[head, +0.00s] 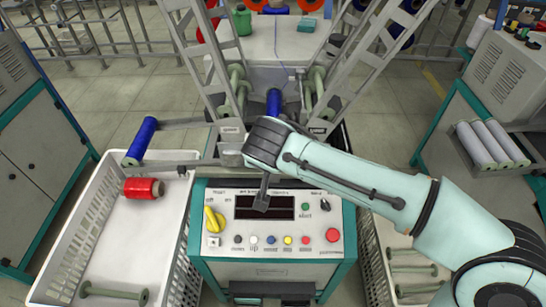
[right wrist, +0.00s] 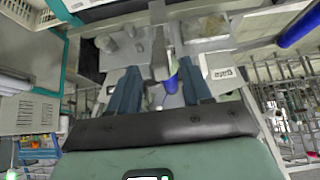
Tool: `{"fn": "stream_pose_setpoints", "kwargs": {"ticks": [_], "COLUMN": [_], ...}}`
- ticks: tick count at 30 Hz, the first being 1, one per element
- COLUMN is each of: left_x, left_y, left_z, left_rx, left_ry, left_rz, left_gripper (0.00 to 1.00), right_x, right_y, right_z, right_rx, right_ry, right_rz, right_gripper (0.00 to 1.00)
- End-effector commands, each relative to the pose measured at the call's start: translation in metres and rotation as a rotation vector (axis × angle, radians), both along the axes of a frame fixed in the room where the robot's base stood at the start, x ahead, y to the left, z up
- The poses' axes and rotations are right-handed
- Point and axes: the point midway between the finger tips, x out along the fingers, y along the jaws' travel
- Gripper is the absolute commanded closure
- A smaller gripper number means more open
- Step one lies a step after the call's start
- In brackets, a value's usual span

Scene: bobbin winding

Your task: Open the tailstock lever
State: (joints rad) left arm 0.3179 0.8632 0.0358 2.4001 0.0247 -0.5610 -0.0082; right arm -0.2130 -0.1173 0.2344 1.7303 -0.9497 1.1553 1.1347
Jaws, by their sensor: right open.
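My right gripper (right wrist: 160,82) is open in the right wrist view, its two dark blue fingers apart. A grey upright bar (right wrist: 160,55), probably the tailstock lever, shows between and just beyond the fingertips; contact cannot be told. In the head view my right gripper (head: 266,145) reaches in from the right above the winding machine, and its fingers are hidden. A dark lever-like piece (head: 263,192) hangs below it in front of the panel display. A blue bobbin (head: 274,101) sits in the machine just behind the gripper. My left gripper is out of view.
The control panel (head: 272,255) with a yellow knob and several buttons is in front. A white crate (head: 68,262) at left holds a red bobbin (head: 144,188). Another crate (head: 372,262) stands at right under my arm. A blue bobbin (head: 142,140) juts out at left.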

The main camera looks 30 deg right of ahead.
Motion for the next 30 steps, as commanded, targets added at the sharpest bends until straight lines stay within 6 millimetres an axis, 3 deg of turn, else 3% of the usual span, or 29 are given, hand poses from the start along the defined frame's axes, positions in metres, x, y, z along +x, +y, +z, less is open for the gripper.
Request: {"fn": "stream_pose_setpoints", "kwargs": {"ticks": [3, 12, 30], "left_x": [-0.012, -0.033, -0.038], "left_y": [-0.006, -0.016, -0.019], "left_z": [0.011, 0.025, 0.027], "left_rx": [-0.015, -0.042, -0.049], "left_ry": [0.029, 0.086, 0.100], "left_rz": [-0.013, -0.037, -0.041], "left_gripper": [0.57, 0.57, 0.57], "right_x": [-0.015, -0.043, -0.049], "right_y": [0.010, 0.027, 0.031], "right_z": [0.028, 0.071, 0.079], "right_rx": [0.001, 0.001, 0.001], "right_ry": [-0.004, -0.002, 0.002], "right_rz": [0.002, 0.001, 0.001], "right_gripper": [0.51, 0.51, 0.51]}}
